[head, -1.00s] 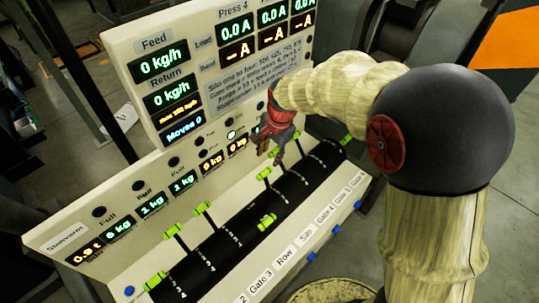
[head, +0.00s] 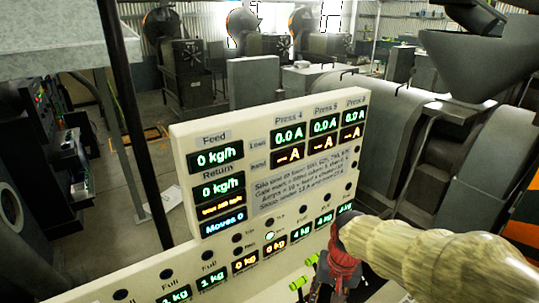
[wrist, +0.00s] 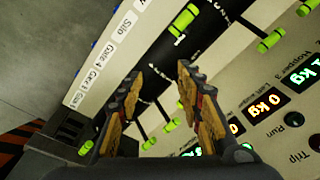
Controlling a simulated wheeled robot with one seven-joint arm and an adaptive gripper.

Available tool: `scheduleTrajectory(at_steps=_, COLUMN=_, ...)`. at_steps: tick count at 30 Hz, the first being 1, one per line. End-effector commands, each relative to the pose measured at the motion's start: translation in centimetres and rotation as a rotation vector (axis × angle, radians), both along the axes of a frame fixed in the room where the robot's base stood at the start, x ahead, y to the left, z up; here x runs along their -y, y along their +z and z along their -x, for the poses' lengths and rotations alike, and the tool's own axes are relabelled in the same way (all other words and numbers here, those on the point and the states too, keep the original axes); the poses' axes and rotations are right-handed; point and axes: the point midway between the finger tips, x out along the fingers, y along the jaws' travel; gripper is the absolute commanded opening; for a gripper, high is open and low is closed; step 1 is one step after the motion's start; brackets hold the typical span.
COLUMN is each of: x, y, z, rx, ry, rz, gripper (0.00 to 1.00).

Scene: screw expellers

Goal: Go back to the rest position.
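My gripper (wrist: 158,78) is open in the wrist view, with its two fingers apart and nothing between them. It hangs over the lever deck of the cream control panel. In the head view my gripper (head: 335,272) is at the lower right, in front of the panel (head: 181,140), and its fingertips are cut off by the bottom edge. Green-handled levers show in the wrist view, including one at the top (wrist: 183,21) and one at the right (wrist: 270,40). Whether a finger touches any lever cannot be told.
Upright displays (head: 220,155) rise behind the lever deck, close to my arm. A dark post (head: 135,120) stands left of the panel. Large grey machines (head: 375,130) stand behind and to the right. Bare floor (wrist: 40,60) shows left of the deck in the wrist view.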

Motion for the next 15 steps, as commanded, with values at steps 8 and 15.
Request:
scheduleTrajectory(at_steps=8, x=2.4, y=-0.3, z=7.6, rx=0.130, ry=0.213, rz=0.059, gripper=0.36)
scheduleTrajectory(at_steps=15, x=3.9, y=-1.4, z=12.3, rx=0.281, ry=0.233, rz=0.101, gripper=0.36)
